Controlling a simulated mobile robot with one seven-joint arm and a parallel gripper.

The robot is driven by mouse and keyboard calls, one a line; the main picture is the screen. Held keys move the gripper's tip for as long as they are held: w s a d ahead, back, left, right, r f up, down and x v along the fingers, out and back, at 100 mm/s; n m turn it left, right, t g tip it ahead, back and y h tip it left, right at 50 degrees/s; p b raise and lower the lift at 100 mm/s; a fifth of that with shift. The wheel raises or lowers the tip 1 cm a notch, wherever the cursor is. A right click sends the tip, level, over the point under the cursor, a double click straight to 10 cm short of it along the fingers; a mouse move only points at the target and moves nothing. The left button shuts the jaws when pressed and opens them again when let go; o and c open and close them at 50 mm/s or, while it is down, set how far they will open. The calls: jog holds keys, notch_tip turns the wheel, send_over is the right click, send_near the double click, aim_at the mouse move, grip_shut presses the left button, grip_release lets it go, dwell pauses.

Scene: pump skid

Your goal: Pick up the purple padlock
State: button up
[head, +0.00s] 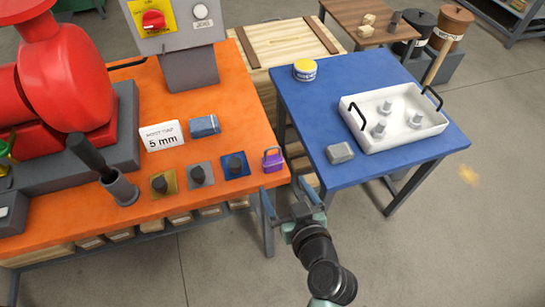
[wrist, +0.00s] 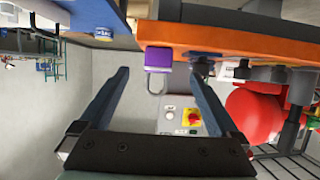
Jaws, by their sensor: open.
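The purple padlock (head: 272,161) sits at the right front corner of the orange bench (head: 225,110), with its shackle upward. My gripper (head: 287,188) is open and empty just off that corner, on the near side of the padlock. In the wrist view, which looks upside down, the padlock (wrist: 158,57) shows between the two spread fingers of my gripper (wrist: 160,73), near their tips. Its shackle (wrist: 157,85) hangs downward in that picture. I see no finger contact with it.
The blue table (head: 325,110), with a white tray (head: 400,148) and a grey block (head: 340,152), is to the right, across a gap. A grey control box (head: 180,20) stands at the bench's back.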

aim_at(274, 167)
jog(key=x, duration=0.3)
jog(key=shift+w, duration=0.35)
jog(key=shift+p+x, duration=0.55)
jog(key=shift+x, duration=2.1)
jog(key=shift+r, duration=0.15)
grip_shut()
